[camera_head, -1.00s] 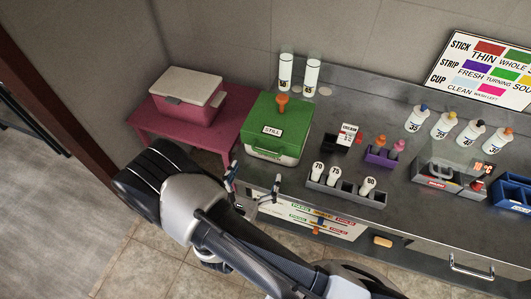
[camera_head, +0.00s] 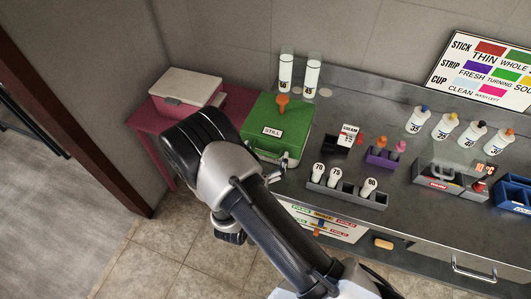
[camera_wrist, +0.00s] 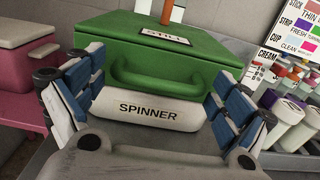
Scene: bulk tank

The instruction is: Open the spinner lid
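The spinner shows in the wrist view as a white base (camera_wrist: 150,111) labelled SPINNER under a green lid (camera_wrist: 112,57). The lid is down on the base. It has a green handle (camera_wrist: 158,78) on its front and a STILL label with an orange post on top. In the head view the green lid (camera_head: 292,118) sits at the left end of the counter. My gripper (camera_wrist: 150,105) is open, its blue-padded fingers spread to either side of the handle and white base front. In the head view my arm mostly hides the gripper.
A pink cooler (camera_head: 186,92) on a pink stand is left of the spinner. A bottle rack (camera_head: 345,190), purple holder (camera_head: 381,158) and clear-lidded box (camera_head: 450,175) are to the right. Two tall white bottles (camera_head: 285,72) stand behind. Bare counter (camera_head: 330,100) lies between.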

